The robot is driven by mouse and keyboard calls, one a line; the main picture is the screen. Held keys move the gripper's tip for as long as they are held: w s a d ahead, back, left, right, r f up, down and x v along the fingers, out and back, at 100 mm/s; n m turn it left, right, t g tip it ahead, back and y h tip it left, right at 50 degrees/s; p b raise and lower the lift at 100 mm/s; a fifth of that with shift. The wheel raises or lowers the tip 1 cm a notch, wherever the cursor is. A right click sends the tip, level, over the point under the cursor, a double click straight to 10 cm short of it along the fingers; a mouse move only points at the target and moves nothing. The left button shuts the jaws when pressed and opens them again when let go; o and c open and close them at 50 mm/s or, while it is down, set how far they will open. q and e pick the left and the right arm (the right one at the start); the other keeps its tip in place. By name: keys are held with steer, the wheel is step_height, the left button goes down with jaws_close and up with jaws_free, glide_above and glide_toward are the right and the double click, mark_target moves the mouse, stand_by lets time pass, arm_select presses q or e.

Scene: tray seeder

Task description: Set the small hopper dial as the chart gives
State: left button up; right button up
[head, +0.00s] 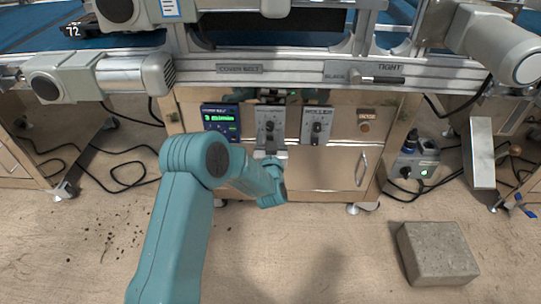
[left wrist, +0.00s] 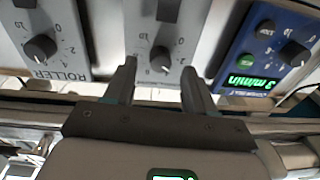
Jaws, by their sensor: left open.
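My left gripper (head: 268,157) reaches in front of the middle grey panel (head: 270,118) on the cabinet front. In the left wrist view, its open fingers (left wrist: 160,68) stand either side of the black dial (left wrist: 160,58) on that panel, seen upside down. I cannot tell whether they touch it. The panel's name is hidden, so I cannot confirm it is the hopper dial. Digits around the dial show, but the exact setting is unclear. The ROLLER panel (head: 316,112) has a similar dial (left wrist: 40,48) beside it. I can read no chart. My right gripper is not in view.
A blue panel (head: 221,121) with a green display and its own knob (left wrist: 294,53) sits close beside the middle panel. A metal rail (head: 300,70) runs above. A grey block (head: 436,253) and cables lie on the floor.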

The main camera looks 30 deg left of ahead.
arm_select(q)
steer(key=r+p+v, duration=0.1)
steer(key=p+v, duration=0.1)
steer(key=v, duration=1.2)
steer(key=shift+f+p, duration=0.35)
steer(key=shift+f, duration=0.05)
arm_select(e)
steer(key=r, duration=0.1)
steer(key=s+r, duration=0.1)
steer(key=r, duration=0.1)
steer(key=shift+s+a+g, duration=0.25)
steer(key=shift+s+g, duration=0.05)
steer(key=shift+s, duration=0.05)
